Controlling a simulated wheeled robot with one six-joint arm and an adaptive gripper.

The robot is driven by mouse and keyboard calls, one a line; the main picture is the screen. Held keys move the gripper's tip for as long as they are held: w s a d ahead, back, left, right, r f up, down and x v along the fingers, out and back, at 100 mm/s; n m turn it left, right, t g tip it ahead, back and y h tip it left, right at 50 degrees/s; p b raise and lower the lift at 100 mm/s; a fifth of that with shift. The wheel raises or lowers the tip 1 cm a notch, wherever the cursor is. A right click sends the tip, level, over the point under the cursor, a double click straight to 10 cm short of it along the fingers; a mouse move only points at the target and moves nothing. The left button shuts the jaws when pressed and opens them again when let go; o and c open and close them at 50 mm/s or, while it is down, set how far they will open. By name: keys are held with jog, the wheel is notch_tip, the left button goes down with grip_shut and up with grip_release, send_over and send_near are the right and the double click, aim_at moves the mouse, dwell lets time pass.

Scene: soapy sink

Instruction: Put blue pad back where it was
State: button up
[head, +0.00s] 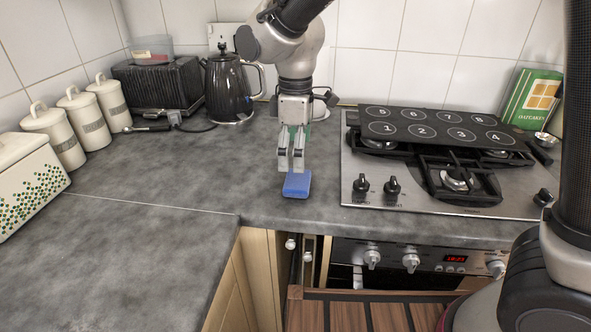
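The blue pad (296,186) is a small block with rounded corners, near the front edge of the grey worktop, left of the hob. My gripper (291,166) points down directly at the pad's back edge, with its two fingertips close together and a narrow gap between them. The fingertips meet the pad's far edge in the picture. I cannot tell whether they touch or grip it, or whether the pad rests on the worktop or is slightly above it.
The hob (440,185) with a numbered black panel (440,129) stands to the right. A black kettle (228,90), a toaster (158,84) and white canisters (56,135) stand at the back left. The worktop (150,185) left of the pad is clear.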

aim_at(295, 179)
notch_tip(295, 179, up, 6)
jog(key=s+d+r+m+t+y, duration=0.1)
jog(key=d+r+m, duration=0.25)
jog(key=d, duration=0.85)
jog(key=d+r+m+t, duration=0.1)
jog(key=d+r+m, duration=0.3)
jog(key=d, duration=0.8)
jog(key=s+d+f+m+t+h, duration=0.1)
jog(key=s+d+f+m+t, duration=0.1)
jog(key=s+d+m, duration=0.7)
jog(key=s+d, duration=0.4)
jog(key=d, duration=0.2)
jog(key=shift+s+d+f, duration=0.2)
jog(key=shift+d+f, duration=0.05)
jog(key=shift+d, duration=0.15)
jog(key=shift+m, duration=0.25)
